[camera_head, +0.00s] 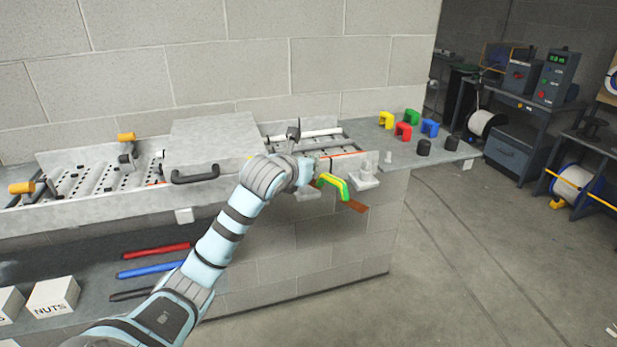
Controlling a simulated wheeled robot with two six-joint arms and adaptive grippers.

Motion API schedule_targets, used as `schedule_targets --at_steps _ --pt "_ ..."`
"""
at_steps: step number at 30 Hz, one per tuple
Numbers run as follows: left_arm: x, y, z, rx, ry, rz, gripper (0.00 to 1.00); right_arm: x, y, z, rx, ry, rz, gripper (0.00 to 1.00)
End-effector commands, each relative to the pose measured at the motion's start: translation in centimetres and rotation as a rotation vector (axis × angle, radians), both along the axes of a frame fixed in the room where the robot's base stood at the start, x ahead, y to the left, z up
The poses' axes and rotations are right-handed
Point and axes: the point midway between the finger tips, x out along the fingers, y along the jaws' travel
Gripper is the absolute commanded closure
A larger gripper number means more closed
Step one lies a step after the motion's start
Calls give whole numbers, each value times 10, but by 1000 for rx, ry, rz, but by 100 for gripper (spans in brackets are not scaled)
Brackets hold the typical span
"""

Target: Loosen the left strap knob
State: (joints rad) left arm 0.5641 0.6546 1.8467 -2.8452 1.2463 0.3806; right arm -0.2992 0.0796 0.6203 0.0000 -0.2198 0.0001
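My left arm comes in from the lower left and ends over the front edge of the bench near the middle. Its gripper (311,168) is small and partly hidden by the wrist; its fingers cannot be made out. A yellow and green curved piece (333,186) with a brown end shows just right of it; whether they touch is unclear. Two orange knobs stand at the left, one on a dark post (126,137) and one lower at the picture's edge (22,187). A dark block on a post (293,134) stands behind the wrist. No strap is clearly visible at these knobs.
A grey cover with a black handle (195,175) lies across the perforated tray (90,182). Coloured clips (403,131) and black caps (424,147) stand on the bench's right end. Red, blue and black bars (152,268) lie on the lower shelf.

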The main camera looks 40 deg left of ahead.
Motion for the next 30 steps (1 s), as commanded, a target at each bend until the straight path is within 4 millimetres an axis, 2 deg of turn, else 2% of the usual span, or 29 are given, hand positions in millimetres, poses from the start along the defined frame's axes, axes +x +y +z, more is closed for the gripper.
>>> schedule_targets --at_steps 1,7,8,9,20,23,30 --pt "-1 -1 -5 -8 13 1 100 0 0 0 0 0 0 60" --pt "-1 -1 -3 -8 17 0 100 0 -1 3 -1 0 0 60" --pt "-1 -1 -3 -8 17 0 88 0 0 3 -1 0 0 60" --pt "-1 0 -3 -8 17 1 81 0 -1 3 -1 0 0 60" --pt "-3 0 0 -5 12 0 81 -1 -3 3 -3 2 1 60" --pt "-16 -3 7 -1 9 1 81 -1 -2 3 -2 2 1 60" --pt "-73 -20 31 3 11 0 81 -1 -1 3 -1 1 0 60"
